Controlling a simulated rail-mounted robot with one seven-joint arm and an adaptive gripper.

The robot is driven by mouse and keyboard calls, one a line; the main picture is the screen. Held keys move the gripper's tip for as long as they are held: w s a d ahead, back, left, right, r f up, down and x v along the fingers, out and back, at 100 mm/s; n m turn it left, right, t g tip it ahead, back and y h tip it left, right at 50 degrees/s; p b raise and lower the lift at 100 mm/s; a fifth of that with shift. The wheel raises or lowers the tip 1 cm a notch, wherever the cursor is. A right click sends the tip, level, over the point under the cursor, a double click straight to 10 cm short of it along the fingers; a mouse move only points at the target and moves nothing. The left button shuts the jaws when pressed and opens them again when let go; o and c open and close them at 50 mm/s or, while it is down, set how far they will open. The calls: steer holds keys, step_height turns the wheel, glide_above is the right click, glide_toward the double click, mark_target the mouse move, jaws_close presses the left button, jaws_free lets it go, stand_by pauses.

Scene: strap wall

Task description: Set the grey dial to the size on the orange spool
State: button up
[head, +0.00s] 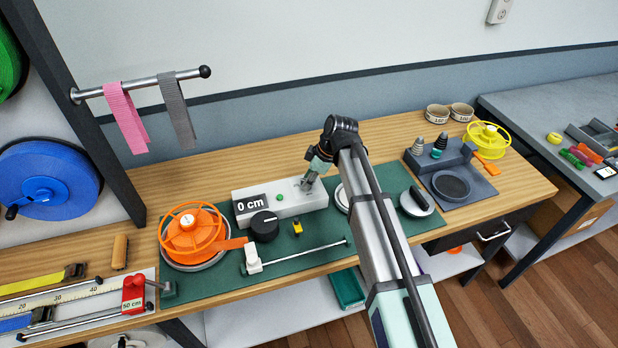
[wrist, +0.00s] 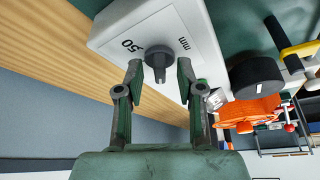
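My gripper (wrist: 160,76) is open, with one finger on each side of the dial's grip and visible gaps between. In the head view my gripper (head: 309,181) is at the right part of the white box (head: 287,207) and largely hides the dial. The box's display (head: 251,204) reads "0 cm".
A black knob (head: 264,226), a green button (head: 280,197) and a small yellow item (head: 297,227) are by the box. A metal rod (head: 300,255) lies in front. A grey tray (head: 478,186) stands right; a strap rail (head: 140,84) is upper left.

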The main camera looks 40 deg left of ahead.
jaws_close()
